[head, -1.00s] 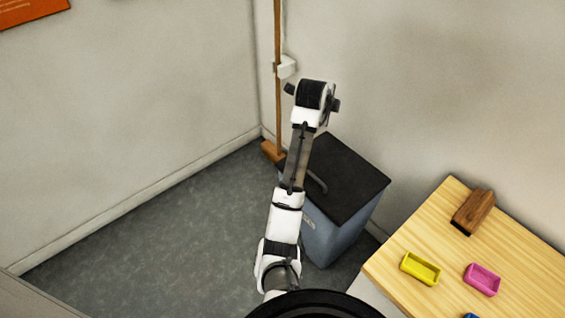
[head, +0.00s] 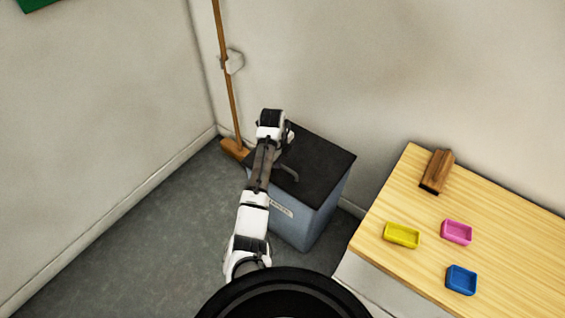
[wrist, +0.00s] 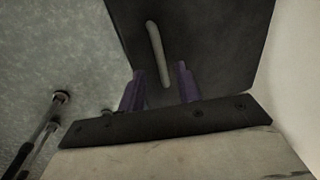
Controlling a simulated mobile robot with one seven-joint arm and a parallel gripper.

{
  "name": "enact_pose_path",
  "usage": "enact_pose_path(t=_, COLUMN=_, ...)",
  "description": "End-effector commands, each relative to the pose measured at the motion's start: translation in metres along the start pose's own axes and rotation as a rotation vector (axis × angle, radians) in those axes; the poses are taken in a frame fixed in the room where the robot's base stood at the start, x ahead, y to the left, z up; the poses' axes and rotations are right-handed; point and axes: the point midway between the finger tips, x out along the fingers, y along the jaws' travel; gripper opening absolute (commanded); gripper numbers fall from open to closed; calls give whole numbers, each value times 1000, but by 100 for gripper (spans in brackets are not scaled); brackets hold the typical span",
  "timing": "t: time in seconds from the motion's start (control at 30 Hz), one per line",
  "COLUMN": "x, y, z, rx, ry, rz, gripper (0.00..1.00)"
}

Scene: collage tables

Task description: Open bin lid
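The bin (head: 303,227) is blue-grey and stands on the floor in the corner, in the head view. Its flat black lid (head: 325,160) is down on it. A grey bar handle (head: 287,172) sits on the lid, just right of my arm. In the wrist view the lid (wrist: 215,45) fills the upper middle and the handle (wrist: 158,54) runs down towards the gap between my fingers. My gripper (wrist: 160,84) has its two purple fingers apart, with nothing seen held between them. The handle's lower end lies near the fingertips; I cannot tell whether they touch.
A broom (head: 229,90) leans in the corner left of the bin. A wooden table (head: 410,195) at the right holds a brown block (head: 437,171) and yellow (head: 402,235), pink (head: 457,232) and blue (head: 461,279) trays. Floor left of my arm is clear.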

Motion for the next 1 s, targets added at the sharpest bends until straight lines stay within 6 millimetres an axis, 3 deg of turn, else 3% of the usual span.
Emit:
enact_pose_path(t=0.1, x=20, y=0, z=-1, rx=0, ry=1, rz=2, gripper=34)
enact_pose_path(t=0.3, x=39, y=0, z=0, rx=0, ry=0, rz=0, gripper=34)
enact_pose_path(t=0.63, x=43, y=0, z=0, rx=0, ry=-1, rz=-1, gripper=34)
enact_pose_path(t=0.9, x=42, y=0, z=0, rx=-1, ry=-1, rz=-1, gripper=0)
enact_pose_path(t=1.0, x=42, y=0, z=0, rx=-1, ry=-1, rz=-1, gripper=0)
